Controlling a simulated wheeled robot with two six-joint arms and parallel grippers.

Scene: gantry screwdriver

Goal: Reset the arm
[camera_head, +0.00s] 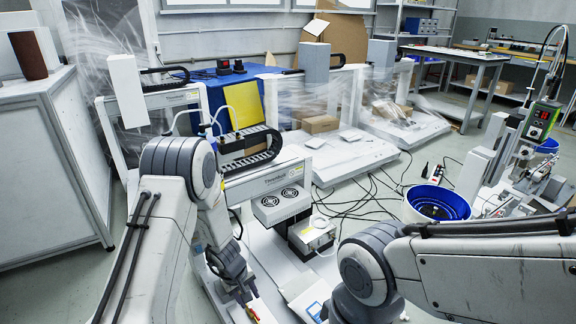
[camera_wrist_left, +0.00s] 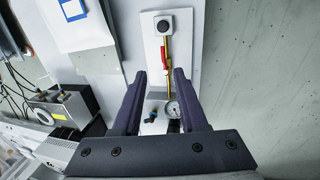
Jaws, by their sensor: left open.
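My left arm (camera_head: 165,220) comes in from the left in the head view and bends down at a grey joint. My left gripper (camera_head: 236,278) hangs low near the centre, above a white surface. In the left wrist view its two dark fingers (camera_wrist_left: 160,78) are apart, with nothing held between them. Beyond them is a white plate with a dark round knob (camera_wrist_left: 164,27), a yellow rod with a red part (camera_wrist_left: 165,58) and a round gauge (camera_wrist_left: 173,108). My right arm (camera_head: 480,265) comes in from the right; its gripper is out of view.
A gantry machine with two fans (camera_head: 280,203) stands just beyond my left gripper. A blue bowl feeder (camera_head: 437,204) and a screw-feeding stand (camera_head: 530,150) are at the right. Cables (camera_head: 370,195) lie on the floor. A white cabinet (camera_head: 55,160) is at the left.

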